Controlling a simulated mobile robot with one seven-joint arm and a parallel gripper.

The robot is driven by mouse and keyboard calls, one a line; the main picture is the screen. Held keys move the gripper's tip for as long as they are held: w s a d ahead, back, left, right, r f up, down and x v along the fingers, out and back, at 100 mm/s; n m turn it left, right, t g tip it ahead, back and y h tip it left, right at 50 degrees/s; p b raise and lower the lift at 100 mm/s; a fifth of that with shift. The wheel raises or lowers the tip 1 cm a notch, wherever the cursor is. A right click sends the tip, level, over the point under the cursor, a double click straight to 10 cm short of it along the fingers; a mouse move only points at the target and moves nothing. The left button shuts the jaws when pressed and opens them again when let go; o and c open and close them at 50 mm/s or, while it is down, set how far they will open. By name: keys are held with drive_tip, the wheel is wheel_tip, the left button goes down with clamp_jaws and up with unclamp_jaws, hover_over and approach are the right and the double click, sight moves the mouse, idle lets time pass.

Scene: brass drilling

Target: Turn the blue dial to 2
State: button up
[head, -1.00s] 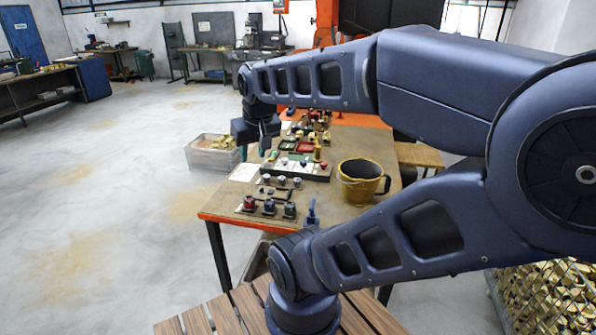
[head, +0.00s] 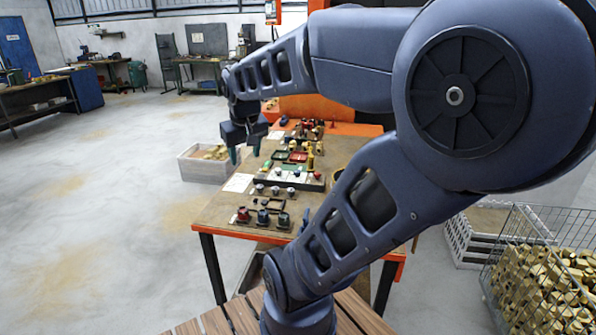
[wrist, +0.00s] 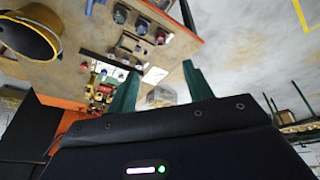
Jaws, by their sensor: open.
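Three dial units stand in a row near the table's front left edge in the head view. A red one (head: 242,215) is at the left, what looks like the blue dial (head: 263,216) is in the middle, and a dark greenish one (head: 284,219) is at the right. The row also shows at the top of the wrist view, with the likely blue dial (wrist: 142,25) in the middle. The dial's setting is too small to read. My gripper (head: 246,156) is open and empty, high above the table's left side, beyond and apart from the dials. Its two green fingers (wrist: 160,73) are spread in the wrist view.
The table (head: 222,214) also holds a panel with several knobs (head: 290,178) and small coloured trays. A bucket (wrist: 28,35) shows in the wrist view. A pale bin (head: 206,168) stands left of the table. A wire basket of brass parts (head: 545,285) stands at right.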

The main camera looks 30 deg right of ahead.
drive_tip(key=w+d+g+h, duration=0.1)
drive_tip(key=w+d, duration=0.2)
drive_tip(key=w, duration=0.2)
drive_tip(key=w+d+g, duration=0.1)
drive_tip(key=w+d, duration=0.2)
drive_tip(key=w, duration=0.2)
drive_tip(key=n+g+y, duration=0.2)
drive_tip(key=n, duration=0.1)
hover_over(298, 172)
wheel_tip(298, 172, down, 18)
wheel_tip(298, 172, down, 11)
drive_tip(key=shift+d+r, duration=0.1)
drive_tip(key=shift+r, duration=0.1)
drive_tip(key=c, duration=1)
